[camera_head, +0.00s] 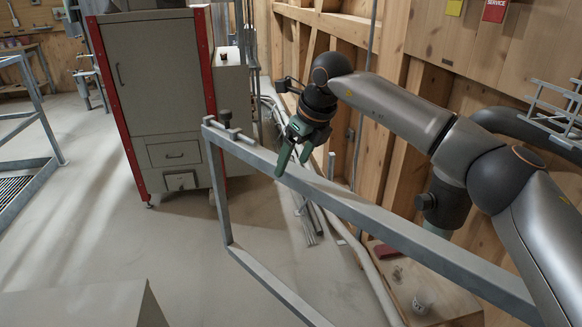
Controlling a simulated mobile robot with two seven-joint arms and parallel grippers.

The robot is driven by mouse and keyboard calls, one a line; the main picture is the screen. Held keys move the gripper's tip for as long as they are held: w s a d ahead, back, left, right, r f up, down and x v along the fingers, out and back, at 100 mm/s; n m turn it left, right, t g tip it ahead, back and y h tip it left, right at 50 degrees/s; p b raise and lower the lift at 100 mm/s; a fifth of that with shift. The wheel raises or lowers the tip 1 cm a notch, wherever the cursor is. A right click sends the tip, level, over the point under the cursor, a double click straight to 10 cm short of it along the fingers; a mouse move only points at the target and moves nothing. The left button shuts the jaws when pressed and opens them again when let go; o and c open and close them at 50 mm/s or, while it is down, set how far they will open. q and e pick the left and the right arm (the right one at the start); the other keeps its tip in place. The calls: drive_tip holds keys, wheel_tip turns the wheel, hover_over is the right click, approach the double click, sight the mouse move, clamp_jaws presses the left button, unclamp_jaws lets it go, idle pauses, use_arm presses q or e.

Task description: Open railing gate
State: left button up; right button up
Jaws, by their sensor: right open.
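The railing gate (375,215) is a grey square-tube frame that runs from the middle of the head view to the lower right. Its end post (217,190) stands upright at the left, and a small dark latch fitting (230,124) sits at the top corner there. My right gripper (291,168) has green fingers that point down. They are open and empty at the top rail, to the right of the latch. I cannot tell whether they touch the rail. My left gripper is not in view.
A grey cabinet with red edges (160,90) stands behind the gate's end. Another railing (45,130) is at the far left. Pipes and a wooden wall (345,55) lie behind my right arm. A wooden box (425,285) is at the lower right. The floor left of the gate is largely clear.

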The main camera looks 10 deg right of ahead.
drive_tip(key=v, duration=0.9)
drive_tip(key=shift+r, duration=0.4)
drive_tip(key=shift+s, duration=0.1)
drive_tip(key=shift+f, duration=0.1)
